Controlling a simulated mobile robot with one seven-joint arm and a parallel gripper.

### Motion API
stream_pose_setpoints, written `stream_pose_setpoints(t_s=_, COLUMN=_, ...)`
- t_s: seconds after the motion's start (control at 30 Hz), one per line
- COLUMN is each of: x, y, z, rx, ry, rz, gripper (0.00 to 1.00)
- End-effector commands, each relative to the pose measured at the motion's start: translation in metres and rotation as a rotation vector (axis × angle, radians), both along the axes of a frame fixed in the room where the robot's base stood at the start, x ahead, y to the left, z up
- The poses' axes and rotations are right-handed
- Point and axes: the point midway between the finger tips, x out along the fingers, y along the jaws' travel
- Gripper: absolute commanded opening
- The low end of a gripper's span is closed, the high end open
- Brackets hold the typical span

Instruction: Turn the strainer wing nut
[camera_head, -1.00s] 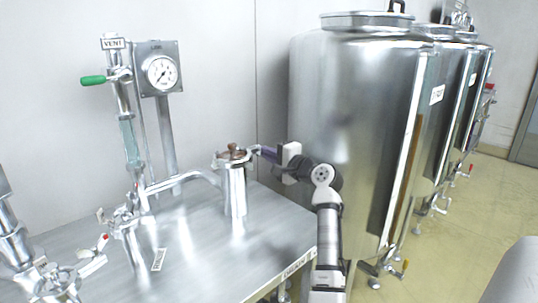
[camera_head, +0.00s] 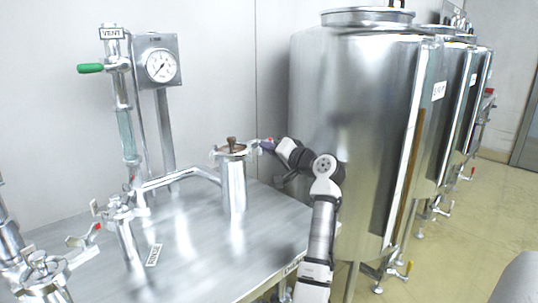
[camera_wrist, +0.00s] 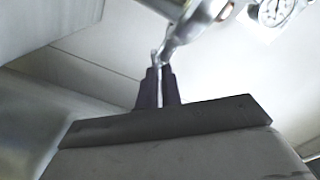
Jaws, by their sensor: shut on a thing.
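The strainer (camera_head: 234,188) is an upright steel cylinder on the steel bench, with a brown knob (camera_head: 231,145) on its lid. The wing nut is a small silver piece at the right side of its rim, barely visible in the head view. In the wrist view, the wing nut (camera_wrist: 157,58) shows as a thin metal piece between the dark fingertips, beside the strainer's shiny upper part (camera_wrist: 197,26). My gripper (camera_head: 263,146) reaches in from the right at lid height and is shut on the wing nut. The fingers (camera_wrist: 159,80) hide part of it.
Tall steel tanks (camera_head: 365,130) stand close to my arm on the right. A pipe (camera_head: 180,178) runs left from the strainer toward valves (camera_head: 118,215). A gauge (camera_head: 161,66) and a green-handled vent valve (camera_head: 91,68) stand behind.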

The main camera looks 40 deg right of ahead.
Motion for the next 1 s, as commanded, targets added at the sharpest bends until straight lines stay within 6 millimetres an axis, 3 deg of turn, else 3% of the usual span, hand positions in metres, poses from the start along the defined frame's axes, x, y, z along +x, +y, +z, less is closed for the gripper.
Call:
stream_pose_setpoints(t_s=0.6, x=-0.0002, y=-0.0003, z=-0.0031, rx=-0.58, ry=-0.045, rz=0.001, gripper=0.0)
stream_pose_setpoints(t_s=1.0, x=0.0, y=-0.0002, z=-0.0019, rx=-0.864, ry=-0.066, rz=0.001, gripper=0.0)
